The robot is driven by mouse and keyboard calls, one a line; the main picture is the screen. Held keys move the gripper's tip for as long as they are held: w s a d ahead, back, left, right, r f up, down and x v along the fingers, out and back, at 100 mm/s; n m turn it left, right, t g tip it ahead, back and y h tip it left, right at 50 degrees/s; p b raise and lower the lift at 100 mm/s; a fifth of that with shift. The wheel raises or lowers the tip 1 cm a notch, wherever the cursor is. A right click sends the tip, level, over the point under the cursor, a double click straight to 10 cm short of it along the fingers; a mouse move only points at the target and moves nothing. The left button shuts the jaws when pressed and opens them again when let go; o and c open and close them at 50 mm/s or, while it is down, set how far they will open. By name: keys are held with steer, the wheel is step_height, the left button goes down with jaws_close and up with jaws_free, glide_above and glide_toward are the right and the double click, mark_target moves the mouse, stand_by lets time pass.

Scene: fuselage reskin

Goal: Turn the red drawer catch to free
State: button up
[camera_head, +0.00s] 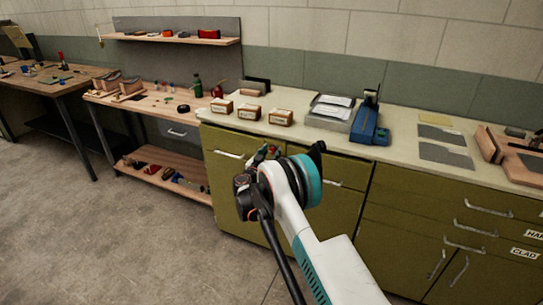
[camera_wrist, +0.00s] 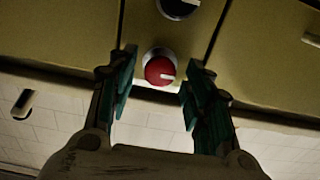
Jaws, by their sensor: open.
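The red drawer catch (camera_wrist: 160,70) is a round red knob with a pale pointer line, set in a light ring on the olive cabinet front. In the wrist view the line points to the right. My gripper (camera_wrist: 155,88) is open, with one teal-padded finger on each side of the knob. I cannot tell whether either finger touches it. In the head view my gripper (camera_head: 268,152) is in front of the olive cabinet (camera_head: 235,190), and my arm hides the knob.
A dark round knob (camera_wrist: 178,8) sits beside the red one in the wrist view. Drawer handles (camera_head: 490,208) stick out from the cabinet front. The countertop holds small labelled boxes (camera_head: 281,117), a grey tray (camera_head: 328,121) and a blue device (camera_head: 369,125). The floor (camera_head: 120,225) at left is clear.

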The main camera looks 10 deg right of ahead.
steer(key=shift+w+d, duration=0.2)
steer(key=shift+w, duration=0.1)
steer(key=c, duration=1)
